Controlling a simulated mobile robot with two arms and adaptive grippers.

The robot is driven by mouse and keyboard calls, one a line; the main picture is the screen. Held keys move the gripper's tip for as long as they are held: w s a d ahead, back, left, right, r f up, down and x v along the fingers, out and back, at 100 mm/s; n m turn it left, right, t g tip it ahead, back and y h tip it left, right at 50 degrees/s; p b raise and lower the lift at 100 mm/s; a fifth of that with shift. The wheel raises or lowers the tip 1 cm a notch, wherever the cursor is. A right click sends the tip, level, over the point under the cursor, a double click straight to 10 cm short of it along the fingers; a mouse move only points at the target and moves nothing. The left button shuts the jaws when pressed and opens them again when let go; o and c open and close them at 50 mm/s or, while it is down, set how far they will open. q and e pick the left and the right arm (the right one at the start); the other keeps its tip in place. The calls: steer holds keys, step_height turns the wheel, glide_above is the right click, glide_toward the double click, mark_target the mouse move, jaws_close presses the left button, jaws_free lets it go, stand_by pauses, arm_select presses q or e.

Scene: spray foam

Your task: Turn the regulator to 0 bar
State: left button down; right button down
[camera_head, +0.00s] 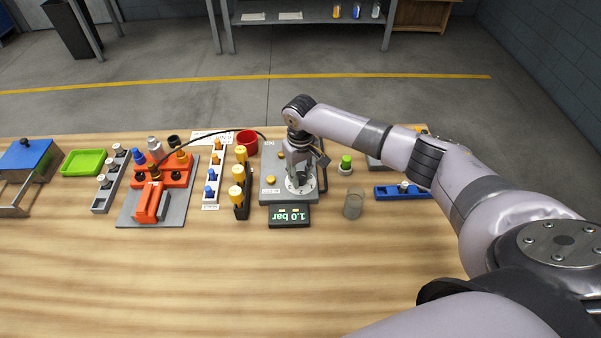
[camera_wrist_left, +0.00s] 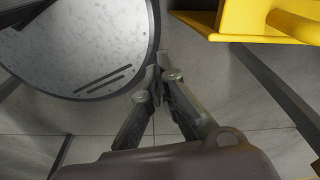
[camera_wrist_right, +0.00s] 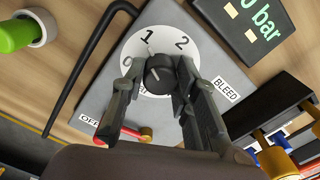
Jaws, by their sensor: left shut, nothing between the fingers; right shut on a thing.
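The regulator knob (camera_wrist_right: 158,73) is a small black knob on a white dial (camera_wrist_right: 128,50) marked 0, 1 and 2. Its light mark appears to point near the 1. The dial sits on a grey panel (camera_head: 277,160). My right gripper (camera_wrist_right: 160,80) has its fingers closed on both sides of the knob; in the head view the right gripper (camera_head: 300,172) comes down over the dial from above. The display (camera_head: 290,215) in front of the panel reads 1.0 bar. My left gripper (camera_wrist_left: 163,75) is shut and empty, seen only in the left wrist view.
The panel carries labels OFF and BLEED (camera_wrist_right: 227,90) and a red lever (camera_wrist_right: 132,132). A clear cup (camera_head: 353,203) and a green-capped piece (camera_head: 345,165) stand to the right. Bottle racks and an orange device (camera_head: 150,203) stand left. The table front is clear.

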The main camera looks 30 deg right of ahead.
steer(key=shift+r+n+p, duration=0.1)
steer(key=shift+n+p, duration=0.35)
steer(key=shift+n, duration=0.75)
steer(key=n, duration=0.2)
steer(key=shift+n+p, duration=0.3)
steer(key=shift+n, duration=0.1)
steer(key=n, duration=0.5)
steer(key=shift+n, duration=0.3)
steer(key=c, duration=1.2)
jaws_free()
steer(key=shift+c, duration=0.2)
